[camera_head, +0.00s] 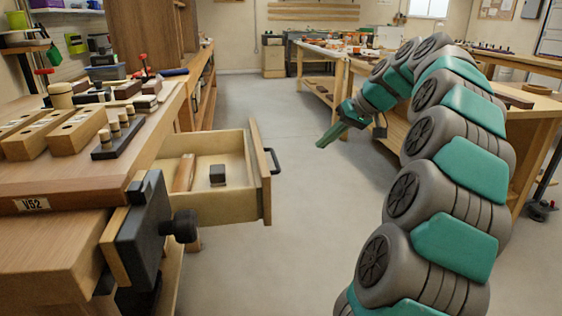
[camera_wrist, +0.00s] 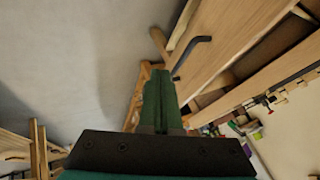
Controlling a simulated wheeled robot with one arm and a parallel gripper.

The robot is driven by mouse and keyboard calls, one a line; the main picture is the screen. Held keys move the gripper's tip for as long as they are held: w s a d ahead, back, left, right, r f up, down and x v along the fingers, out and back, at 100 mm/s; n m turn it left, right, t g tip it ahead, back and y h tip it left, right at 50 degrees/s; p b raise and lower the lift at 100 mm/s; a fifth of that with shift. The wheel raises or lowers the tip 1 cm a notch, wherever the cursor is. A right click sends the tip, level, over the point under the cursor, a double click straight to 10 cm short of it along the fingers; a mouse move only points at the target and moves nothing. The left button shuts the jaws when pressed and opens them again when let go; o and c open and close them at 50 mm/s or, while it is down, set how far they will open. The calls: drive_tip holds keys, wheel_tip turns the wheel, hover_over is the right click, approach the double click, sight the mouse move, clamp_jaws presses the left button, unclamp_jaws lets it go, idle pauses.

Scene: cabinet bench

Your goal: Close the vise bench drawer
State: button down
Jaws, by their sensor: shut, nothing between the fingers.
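The vise bench (camera_head: 60,205) stands at the left with a black vise (camera_head: 143,235) on its front corner. Its drawer (camera_head: 222,205) is pulled open and juts out to the right. A dark handle (camera_head: 272,160) is on the drawer's front panel (camera_head: 261,170). A small dark block (camera_head: 217,175) and a wooden piece (camera_head: 184,172) lie inside. My gripper (camera_head: 325,138) is to the right of the drawer front, apart from it, over the floor. In the wrist view the green fingers (camera_wrist: 160,85) are together and empty, with the handle (camera_wrist: 192,52) ahead and to their right.
Wooden blocks (camera_head: 70,133) and other small items stand on the bench top. Open grey floor (camera_head: 310,240) lies between the drawer and my arm. Another workbench (camera_head: 400,125) stands behind my arm at the right.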

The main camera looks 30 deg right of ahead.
sight(179, 181)
drive_tip(key=w+a+f+p, duration=0.1)
drive_tip(key=w+a+f, duration=0.5)
drive_tip(key=a+f, duration=0.1)
drive_tip(key=shift+w, duration=0.15)
idle(0.3)
drive_tip(key=shift+a, duration=0.15)
drive_tip(key=w+a, duration=0.2)
drive_tip(key=a, duration=0.7)
drive_tip(key=w+a, duration=0.3)
drive_tip(key=a, duration=0.6)
drive_tip(key=w+a+p, duration=0.1)
drive_tip(key=w+a, duration=0.2)
drive_tip(key=a, duration=0.6)
drive_tip(key=shift+a, duration=0.35)
drive_tip(key=shift+w+a+r, duration=0.1)
drive_tip(key=shift+a, duration=0.2)
